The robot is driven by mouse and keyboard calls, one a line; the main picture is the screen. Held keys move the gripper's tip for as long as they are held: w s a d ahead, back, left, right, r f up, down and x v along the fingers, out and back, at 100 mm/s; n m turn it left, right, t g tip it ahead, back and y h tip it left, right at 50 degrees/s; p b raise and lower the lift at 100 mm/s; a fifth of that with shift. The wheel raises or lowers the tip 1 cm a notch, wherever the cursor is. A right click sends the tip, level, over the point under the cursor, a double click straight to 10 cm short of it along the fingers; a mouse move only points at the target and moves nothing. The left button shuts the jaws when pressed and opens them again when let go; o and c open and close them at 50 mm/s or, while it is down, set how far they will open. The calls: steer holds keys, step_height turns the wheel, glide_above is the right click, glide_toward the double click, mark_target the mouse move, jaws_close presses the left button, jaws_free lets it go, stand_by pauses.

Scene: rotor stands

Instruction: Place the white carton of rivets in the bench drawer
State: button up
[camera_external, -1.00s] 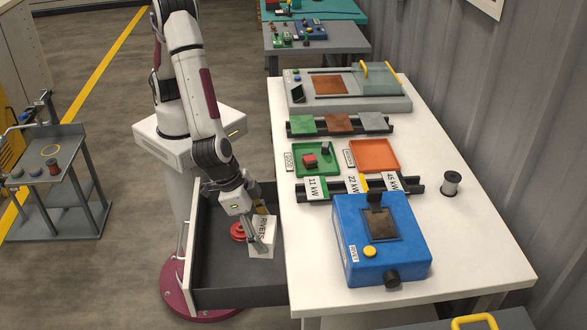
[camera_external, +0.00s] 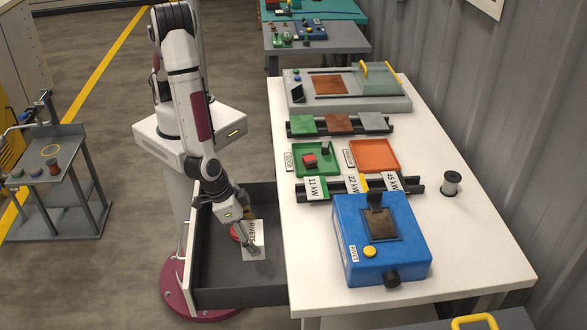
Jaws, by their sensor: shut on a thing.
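The white carton (camera_external: 258,231) marked RIVETS is within the open bench drawer (camera_external: 210,274), toward its right side. My gripper (camera_external: 253,246) is shut on the carton, reaching down from the upper left, with its fingers across the carton's face. I cannot tell whether the carton touches the drawer floor. The dark grey drawer is pulled out to the left of the white workbench (camera_external: 460,255). A red object (camera_external: 235,233) is in the drawer just left of the carton, partly hidden by my gripper.
A blue machine (camera_external: 345,225) stands on the bench, right of the drawer. Behind it are a rail with labelled cards (camera_external: 338,187), a green tray (camera_external: 299,172) and an orange tray (camera_external: 389,165). A wire spool (camera_external: 451,183) stands at the right. The drawer's front-left floor is clear.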

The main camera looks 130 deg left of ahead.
glide_above(256, 269)
steer(key=shift+f, duration=3.1)
steer(key=shift+f, duration=1.85)
steer(key=shift+f, duration=0.15)
steer(key=o, duration=1.4)
steer(key=shift+c, duration=0.2)
steer(key=v, duration=1.2)
